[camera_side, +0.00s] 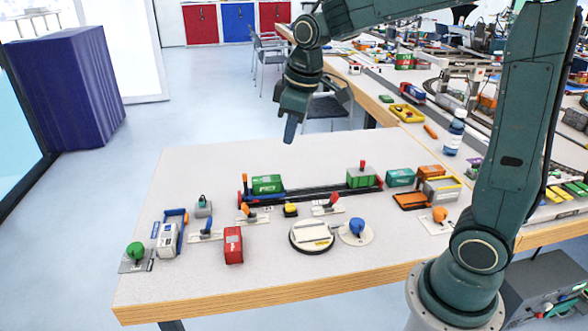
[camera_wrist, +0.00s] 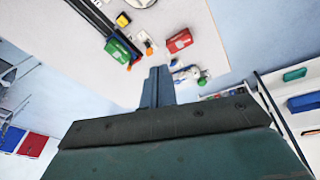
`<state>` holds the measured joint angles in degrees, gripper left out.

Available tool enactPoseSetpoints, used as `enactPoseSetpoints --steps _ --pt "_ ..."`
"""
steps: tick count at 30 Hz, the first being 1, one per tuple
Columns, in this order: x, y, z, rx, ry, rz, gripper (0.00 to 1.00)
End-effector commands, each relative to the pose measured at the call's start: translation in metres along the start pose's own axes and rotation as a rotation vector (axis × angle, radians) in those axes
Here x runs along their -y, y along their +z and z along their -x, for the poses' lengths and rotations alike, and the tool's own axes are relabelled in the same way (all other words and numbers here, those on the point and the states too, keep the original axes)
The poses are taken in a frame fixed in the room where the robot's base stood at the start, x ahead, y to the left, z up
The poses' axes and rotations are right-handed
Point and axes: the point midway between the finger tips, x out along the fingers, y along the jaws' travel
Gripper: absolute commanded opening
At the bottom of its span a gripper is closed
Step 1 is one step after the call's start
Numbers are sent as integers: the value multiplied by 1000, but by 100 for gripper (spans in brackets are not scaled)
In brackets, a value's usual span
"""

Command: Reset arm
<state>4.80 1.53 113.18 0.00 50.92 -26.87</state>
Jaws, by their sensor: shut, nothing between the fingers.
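My gripper (camera_side: 290,131) hangs above the far edge of the table (camera_side: 180,282) in the side view, pointing down. Its blue fingers are shut and empty, clear of all objects. In the wrist view the shut fingers (camera_wrist: 158,86) reach up into the middle of the picture. My arm bends over from its base at the right of the side view.
A dark track (camera_side: 318,192) carries two green containers (camera_side: 267,184) (camera_side: 360,177). Nearer are a red container (camera_side: 233,245) and a round turntable (camera_side: 312,236). A bottle (camera_side: 455,133) stands at the right.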

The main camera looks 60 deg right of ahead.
Motion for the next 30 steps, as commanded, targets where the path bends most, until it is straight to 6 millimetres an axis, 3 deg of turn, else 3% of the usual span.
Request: enactPoseSetpoints --steps 6,15,30 --pt "23 33 32 -52 18 -80 0" --pt "54 81 60 -121 30 -192 0" --pt "96 157 70 -228 29 -361 0"
